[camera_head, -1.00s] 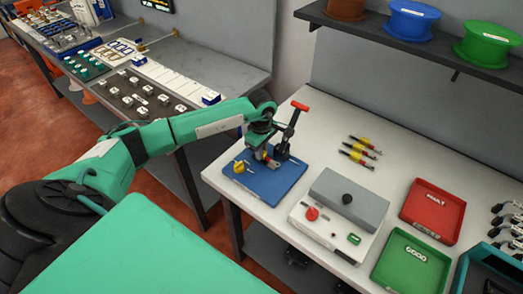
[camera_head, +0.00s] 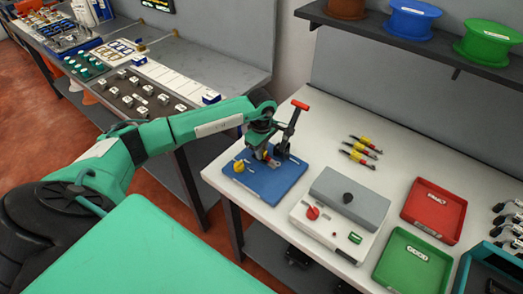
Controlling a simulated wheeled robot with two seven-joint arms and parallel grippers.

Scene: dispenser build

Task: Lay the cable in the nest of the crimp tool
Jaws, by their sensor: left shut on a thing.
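The crimp tool is a blue base plate (camera_head: 275,187) on the white bench with a black upright and a lever ending in a red handle (camera_head: 299,104). My left gripper (camera_head: 266,158) is over the plate, just left of the upright, pointing down. It is shut on the cable, which is small here and mostly hidden by the fingers. A yellow part (camera_head: 239,166) shows at the plate's left side. The nest is hidden behind the gripper, so I cannot tell whether the cable touches it. My right gripper is not in view.
Several yellow, red and black tools or leads (camera_head: 360,149) lie behind on the white bench (camera_head: 412,160). A grey and white box (camera_head: 345,205) with a red knob stands right of the plate. A red tray (camera_head: 434,212) and a green tray (camera_head: 412,262) lie further right.

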